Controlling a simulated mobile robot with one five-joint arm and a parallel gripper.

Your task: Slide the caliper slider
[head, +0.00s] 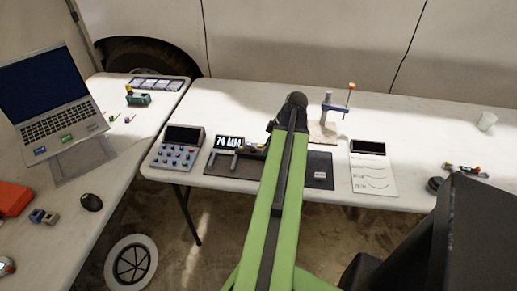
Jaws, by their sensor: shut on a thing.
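The caliper (222,152) lies on a dark mat (318,162) on the back table, with two grey uprights at its left end. A black display (229,142) behind it reads "74 MM". My green arm reaches over the mat and covers the middle of the caliper. My gripper (262,147) is low at the mat, just left of my arm and mostly hidden by it. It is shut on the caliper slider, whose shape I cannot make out.
A button box (178,147) stands left of the mat. A white chart panel (373,172) lies to the right. A small clamp stand (326,118) is behind. A laptop (50,95) is on the left table.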

